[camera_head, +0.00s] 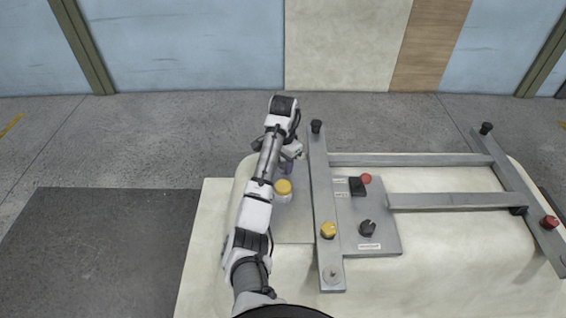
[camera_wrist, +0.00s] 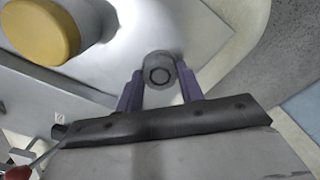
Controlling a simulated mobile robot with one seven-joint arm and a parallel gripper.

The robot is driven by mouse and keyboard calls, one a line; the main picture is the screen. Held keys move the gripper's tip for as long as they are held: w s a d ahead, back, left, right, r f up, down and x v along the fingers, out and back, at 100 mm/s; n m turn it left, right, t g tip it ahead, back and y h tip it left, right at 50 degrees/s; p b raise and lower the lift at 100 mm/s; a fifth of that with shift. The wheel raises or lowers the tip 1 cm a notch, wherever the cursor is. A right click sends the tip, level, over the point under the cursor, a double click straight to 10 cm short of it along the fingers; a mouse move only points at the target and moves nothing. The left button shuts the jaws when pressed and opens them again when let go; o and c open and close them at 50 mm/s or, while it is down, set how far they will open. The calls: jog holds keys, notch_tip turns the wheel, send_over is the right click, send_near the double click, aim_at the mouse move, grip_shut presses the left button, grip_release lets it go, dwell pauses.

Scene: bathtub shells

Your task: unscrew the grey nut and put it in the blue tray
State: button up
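The grey nut (camera_wrist: 161,70) shows in the wrist view as a short round grey piece with a dark ring on its end. It stands out from a pale grey plate. My gripper (camera_wrist: 160,78) has its two purple fingers apart, one on each side of the nut near its edges, with slim gaps showing. How deep the nut sits between the fingers is hard to tell. In the head view my gripper (camera_head: 289,163) is at the left side of the grey fixture, and the nut is hidden there by my arm. I see no blue tray in either view.
A yellow-topped knob (camera_head: 283,188) sits close to my gripper, also large in the wrist view (camera_wrist: 40,30). A grey bar frame (camera_head: 322,205) stands just right of my arm. A control panel (camera_head: 385,240) with a red button (camera_head: 365,178) and black knob (camera_head: 367,228) lies beyond.

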aim_at(283, 166)
jog(key=c, duration=0.4)
jog(key=shift+n, duration=0.8)
jog(key=shift+w+r, duration=0.1)
jog(key=shift+r, duration=2.4)
